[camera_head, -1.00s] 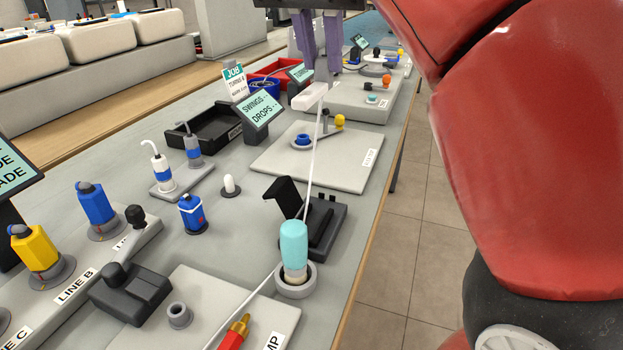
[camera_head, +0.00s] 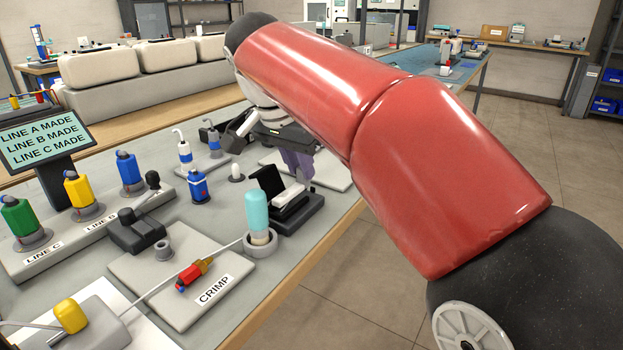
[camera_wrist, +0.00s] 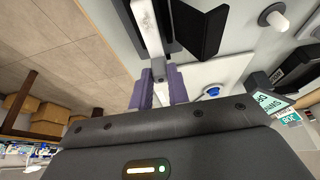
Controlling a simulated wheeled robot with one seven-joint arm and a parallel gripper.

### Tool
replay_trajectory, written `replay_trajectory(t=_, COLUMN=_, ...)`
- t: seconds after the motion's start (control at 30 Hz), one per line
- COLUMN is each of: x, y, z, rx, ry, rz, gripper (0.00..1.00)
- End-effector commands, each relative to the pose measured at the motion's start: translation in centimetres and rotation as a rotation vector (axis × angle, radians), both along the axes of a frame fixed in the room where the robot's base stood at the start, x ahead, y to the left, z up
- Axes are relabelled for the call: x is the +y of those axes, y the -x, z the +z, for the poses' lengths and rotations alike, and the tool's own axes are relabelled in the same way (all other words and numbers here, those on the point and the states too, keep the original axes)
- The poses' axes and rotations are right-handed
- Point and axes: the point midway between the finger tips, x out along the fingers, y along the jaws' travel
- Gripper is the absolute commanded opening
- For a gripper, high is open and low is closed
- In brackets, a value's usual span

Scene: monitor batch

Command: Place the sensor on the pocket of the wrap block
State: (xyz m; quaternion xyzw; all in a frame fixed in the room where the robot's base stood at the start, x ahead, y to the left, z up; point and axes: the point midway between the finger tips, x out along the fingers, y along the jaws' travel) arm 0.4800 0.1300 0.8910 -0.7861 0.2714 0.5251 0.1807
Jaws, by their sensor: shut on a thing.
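My gripper (camera_head: 299,168) has its purple fingers shut at the far end of the white bar-like sensor (camera_head: 288,204). The sensor lies along the black wrap block (camera_head: 297,219), whose black flap (camera_head: 266,184) stands open on the left. Whether the sensor is fully down in the pocket I cannot tell. In the wrist view, the purple fingers (camera_wrist: 160,88) are at one end of the white sensor (camera_wrist: 146,28), beside the dark flap (camera_wrist: 203,30). The pocket floor is hidden beneath the sensor.
A teal-topped bottle (camera_head: 257,213) stands close in front of the wrap block. A crimp plate (camera_head: 200,249) with a red and yellow tool (camera_head: 194,271) and a pale cable lies nearer. A blue bottle (camera_head: 198,187) stands to the left. My red arm covers the back right.

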Motion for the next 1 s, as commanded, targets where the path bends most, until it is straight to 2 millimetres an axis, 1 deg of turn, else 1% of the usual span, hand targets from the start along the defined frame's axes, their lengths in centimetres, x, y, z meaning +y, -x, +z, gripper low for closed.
replay_trajectory(t=0.03, x=0.4, y=0.1, z=-1.6, rx=0.002, ry=0.001, rz=0.002, gripper=0.00)
replay_trajectory(t=0.07, x=0.5, y=0.2, z=-1.9, rx=0.002, ry=0.001, rz=0.002, gripper=0.00)
replay_trajectory(t=0.13, x=0.7, y=0.3, z=-2.1, rx=0.002, ry=0.001, rz=0.001, gripper=0.00)
replay_trajectory(t=0.3, x=0.7, y=0.3, z=-1.8, rx=0.004, ry=0.002, rz=0.001, gripper=0.00)
replay_trajectory(t=0.33, x=0.7, y=0.3, z=-1.8, rx=0.004, ry=0.002, rz=0.001, gripper=0.18)
replay_trajectory(t=0.5, x=0.7, y=0.3, z=-1.8, rx=0.004, ry=0.002, rz=0.001, gripper=0.39)
replay_trajectory(t=0.73, x=0.7, y=0.3, z=-1.8, rx=0.002, ry=0.001, rz=0.001, gripper=0.39)
replay_trajectory(t=0.83, x=0.8, y=0.4, z=-1.4, rx=0.002, ry=0.001, rz=0.001, gripper=0.39)
replay_trajectory(t=0.93, x=1.1, y=0.7, z=-0.3, rx=0.000, ry=0.001, rz=0.002, gripper=0.39)
replay_trajectory(t=1.0, x=1.4, y=1.0, z=0.9, rx=-0.001, ry=0.000, rz=0.002, gripper=0.39)
